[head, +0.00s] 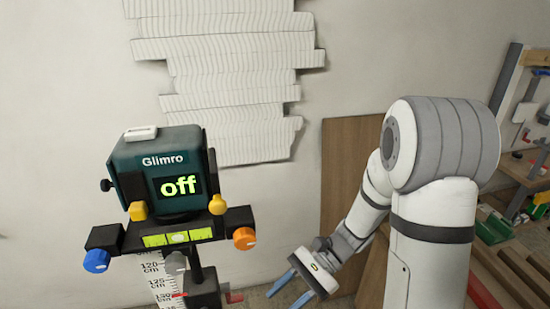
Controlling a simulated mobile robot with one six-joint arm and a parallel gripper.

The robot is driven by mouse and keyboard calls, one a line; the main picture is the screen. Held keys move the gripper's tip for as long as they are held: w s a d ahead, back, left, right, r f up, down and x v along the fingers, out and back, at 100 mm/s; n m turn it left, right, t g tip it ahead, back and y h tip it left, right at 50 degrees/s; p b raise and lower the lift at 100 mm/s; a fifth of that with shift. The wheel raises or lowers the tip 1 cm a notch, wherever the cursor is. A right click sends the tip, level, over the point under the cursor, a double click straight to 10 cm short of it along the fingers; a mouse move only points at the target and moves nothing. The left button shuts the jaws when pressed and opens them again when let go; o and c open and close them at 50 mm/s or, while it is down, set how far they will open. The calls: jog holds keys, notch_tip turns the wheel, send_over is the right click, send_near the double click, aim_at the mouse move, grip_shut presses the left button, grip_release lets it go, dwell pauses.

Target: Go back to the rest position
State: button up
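My arm rises at the right of the head view and bends down toward the middle. My gripper (293,291) hangs low in the picture, pointing down and left, with two blue fingers spread apart and nothing between them. It is to the right of the Glimro device (150,160) and lower than it, apart from it. The device is a dark green box with a screen (179,186) that reads "off". It sits on a black mount with a blue knob (96,261), an orange knob (244,238) and a yellow-green level (178,238).
A white ribbed relief (225,80) covers the wall behind. A brown board (345,165) leans on the wall behind my arm. A measuring scale (158,278) stands under the device. A workbench (525,170) with tools and a green bin (493,229) is at the right.

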jog(key=s+d+r+n+t+h, duration=0.3)
jog(key=d+r+n+t+h, duration=0.6)
jog(key=d, duration=0.4)
notch_tip(320, 180, up, 3)
jog(key=shift+s+f+n+h, duration=0.2)
jog(key=shift+n+h, duration=0.2)
jog(key=shift+h, duration=0.4)
jog(key=shift+w, duration=0.1)
